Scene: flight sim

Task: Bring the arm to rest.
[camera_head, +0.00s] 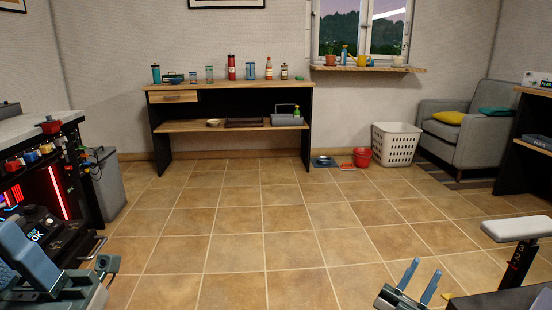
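My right gripper (425,268) is low in the head view, right of centre. Its two blue fingers stand apart and point up, with nothing between them. It is over the tiled floor, beside a dark surface at the lower right. A blue-grey part at the lower left edge seems to belong to my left gripper (32,262). It is close to the camera and cut off by the frame, so I cannot tell how its fingers stand.
A dark console (48,175) with red lights stands at the left. A wooden workbench (230,87) with bottles is at the back. A white basket (396,144), red bucket (362,157) and grey armchair (465,139) stand at the back right. The middle tiled floor (240,225) is clear.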

